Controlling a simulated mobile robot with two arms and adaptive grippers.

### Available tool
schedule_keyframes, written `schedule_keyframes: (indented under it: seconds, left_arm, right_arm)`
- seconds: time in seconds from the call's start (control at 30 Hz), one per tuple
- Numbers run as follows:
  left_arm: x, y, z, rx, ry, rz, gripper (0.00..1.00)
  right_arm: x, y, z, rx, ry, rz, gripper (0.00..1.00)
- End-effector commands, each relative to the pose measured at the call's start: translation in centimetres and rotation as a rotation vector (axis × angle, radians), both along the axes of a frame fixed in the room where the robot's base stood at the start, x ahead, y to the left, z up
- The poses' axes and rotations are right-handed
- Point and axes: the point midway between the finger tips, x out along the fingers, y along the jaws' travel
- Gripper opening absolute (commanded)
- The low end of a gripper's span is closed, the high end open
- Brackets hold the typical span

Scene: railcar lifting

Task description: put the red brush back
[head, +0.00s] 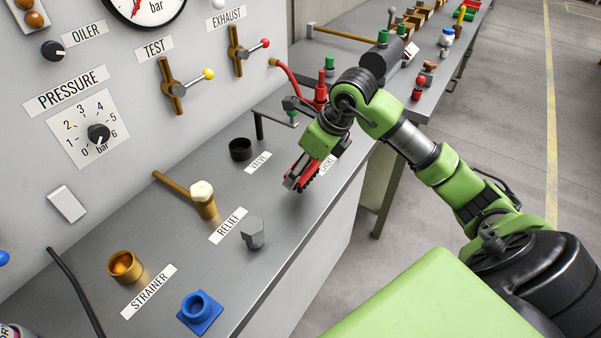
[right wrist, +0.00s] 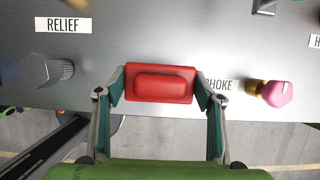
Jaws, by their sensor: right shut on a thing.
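My right gripper (head: 308,164) reaches in from the right over the front edge of the workbench in the head view. It is shut on the red brush (head: 291,179), beside the CHOKE label. In the right wrist view the red brush (right wrist: 160,84) lies across between the two fingertips of my right gripper (right wrist: 160,90), with its raised red back facing the camera. Dark parts show under it in the head view. I cannot tell if it touches the bench. My left gripper is not in view.
The grey bench (head: 190,240) holds a black cup (head: 240,149), a brass valve with a white cap (head: 203,197), a grey hex plug (head: 252,233), a brass cup (head: 123,266) and a blue flanged part (head: 200,311). A pink knob (right wrist: 275,93) stands right of the CHOKE label.

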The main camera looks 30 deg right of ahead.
Motion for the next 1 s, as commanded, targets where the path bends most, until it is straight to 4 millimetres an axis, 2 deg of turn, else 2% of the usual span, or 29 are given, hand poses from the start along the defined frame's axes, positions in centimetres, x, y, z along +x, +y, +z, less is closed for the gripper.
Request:
schedule_keyframes:
  seconds: [0.2, 0.4, 0.8, 0.83, 0.87, 0.9, 1.0]
  left_arm:
    - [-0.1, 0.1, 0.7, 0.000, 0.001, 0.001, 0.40]
    - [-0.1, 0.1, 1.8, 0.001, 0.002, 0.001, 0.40]
    - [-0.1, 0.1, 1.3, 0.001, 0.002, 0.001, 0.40]
    - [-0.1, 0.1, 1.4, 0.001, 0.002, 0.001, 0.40]
    - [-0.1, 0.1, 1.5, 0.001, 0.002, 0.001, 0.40]
    - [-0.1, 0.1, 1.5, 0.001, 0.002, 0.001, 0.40]
    - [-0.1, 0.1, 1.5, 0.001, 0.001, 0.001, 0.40]
  right_arm:
    - [1.3, 0.0, -1.6, 0.004, 0.003, 0.000, 0.39]
    - [1.1, 0.0, -3.9, 0.002, 0.002, 0.000, 0.39]
    - [1.1, -0.1, -4.8, -0.001, -0.001, 0.001, 0.39]
    - [1.1, -0.1, -4.8, -0.001, -0.001, 0.001, 0.65]
    - [1.1, -0.1, -4.7, -0.001, -0.001, 0.001, 0.72]
    - [1.1, -0.1, -4.6, 0.000, 0.000, 0.001, 0.79]
    - [1.1, -0.1, -4.6, 0.000, 0.000, 0.000, 0.79]
